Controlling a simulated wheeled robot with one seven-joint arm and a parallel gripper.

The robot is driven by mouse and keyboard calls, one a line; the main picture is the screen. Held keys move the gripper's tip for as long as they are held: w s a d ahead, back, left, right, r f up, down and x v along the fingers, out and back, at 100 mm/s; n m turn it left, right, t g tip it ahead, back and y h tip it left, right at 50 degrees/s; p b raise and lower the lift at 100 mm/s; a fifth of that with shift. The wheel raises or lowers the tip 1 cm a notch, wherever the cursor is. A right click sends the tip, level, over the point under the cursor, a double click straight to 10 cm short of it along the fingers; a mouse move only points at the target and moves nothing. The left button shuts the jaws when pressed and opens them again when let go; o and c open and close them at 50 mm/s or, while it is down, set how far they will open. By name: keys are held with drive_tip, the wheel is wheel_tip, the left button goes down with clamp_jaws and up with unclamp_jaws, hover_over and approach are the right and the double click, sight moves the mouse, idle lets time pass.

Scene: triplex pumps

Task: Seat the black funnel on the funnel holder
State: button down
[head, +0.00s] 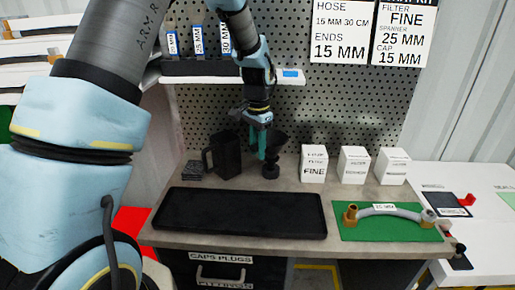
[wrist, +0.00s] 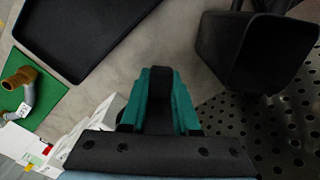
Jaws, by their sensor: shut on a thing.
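The black funnel (head: 277,138) is at the back of the bench, its wide mouth up, beside my gripper. My gripper (head: 262,150) points down with its teal fingers against the funnel's left side. In the wrist view the teal fingers (wrist: 158,95) are closed around a dark piece, which I take to be part of the funnel. The black funnel holder (head: 271,172) has a round base on the bench directly below the funnel. The fingers hide part of the funnel, and I cannot tell whether it touches the holder.
A black jug (head: 226,157) stands close left of my gripper. White boxes (head: 314,166) stand to the right. A black tray (head: 240,213) and a green mat (head: 390,231) with a hose lie in front. A shelf (head: 215,79) and pegboard (head: 330,100) are behind.

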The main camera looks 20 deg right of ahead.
drive_tip(key=shift+f+b, duration=1)
drive_tip(key=shift+f, duration=0.85)
drive_tip(key=c, duration=0.6)
unclamp_jaws()
drive_tip(key=shift+r, duration=0.1)
wheel_tip(320, 180, up, 11)
drive_tip(key=b, duration=0.2)
drive_tip(key=shift+b, duration=0.3)
